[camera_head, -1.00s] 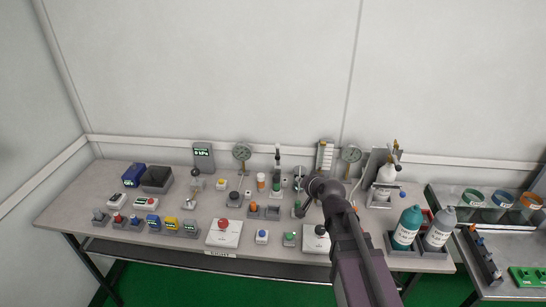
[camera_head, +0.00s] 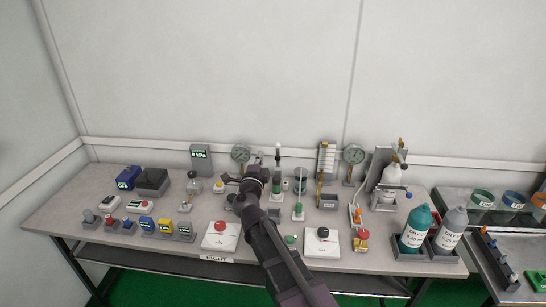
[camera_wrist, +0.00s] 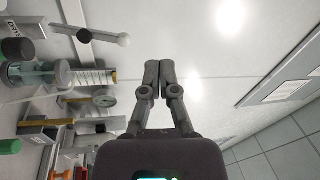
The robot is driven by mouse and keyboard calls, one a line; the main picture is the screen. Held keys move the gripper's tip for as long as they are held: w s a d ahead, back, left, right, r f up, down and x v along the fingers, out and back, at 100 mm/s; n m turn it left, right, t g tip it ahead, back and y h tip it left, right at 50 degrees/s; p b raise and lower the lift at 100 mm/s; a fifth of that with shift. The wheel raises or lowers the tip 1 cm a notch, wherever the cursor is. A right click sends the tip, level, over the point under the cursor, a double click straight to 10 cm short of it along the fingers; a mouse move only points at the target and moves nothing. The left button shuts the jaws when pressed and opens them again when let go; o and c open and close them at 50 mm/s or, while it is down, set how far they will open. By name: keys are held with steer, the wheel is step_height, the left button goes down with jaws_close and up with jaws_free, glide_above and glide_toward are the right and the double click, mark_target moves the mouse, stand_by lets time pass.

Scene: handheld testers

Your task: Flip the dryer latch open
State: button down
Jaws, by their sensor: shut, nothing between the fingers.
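My gripper (camera_head: 228,179) is over the middle of the bench, in front of the back row of instruments. In the wrist view my gripper (camera_wrist: 159,66) has its two fingers together, with nothing between them and bare white wall behind. A clear upright cylinder (camera_head: 300,186) stands on the bench to the right of my arm. A clear cylinder with grey ends (camera_wrist: 34,74) shows at the left of the wrist view, apart from the fingers. I cannot make out which part is the dryer latch. My arm hides some of the bench middle.
Two round gauges (camera_head: 240,154) (camera_head: 353,155) stand along the back. A white bottle (camera_head: 390,175) is in a stand at the right, behind a teal bottle (camera_head: 415,229) and a grey bottle (camera_head: 450,230). White button boxes (camera_head: 221,236) (camera_head: 322,243) sit near the front edge.

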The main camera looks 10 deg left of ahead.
mark_target(276, 147)
steer(key=s+a+f+m+g+h+b, duration=0.1)
steer(key=s+f+m+h+b, duration=0.1)
steer(key=m+h, duration=0.4)
step_height(276, 147, down, 2)
steer(key=shift+s+a+f+g, duration=0.25)
steer(key=shift+s+a+g, duration=0.15)
steer(key=shift+s, duration=0.45)
steer(key=shift+w, duration=0.15)
steer(key=p+x, duration=0.1)
steer(key=x, duration=1.2)
steer(key=shift+w+d+r, duration=0.1)
steer(key=shift+w+d, duration=0.15)
steer(key=shift+w, duration=0.1)
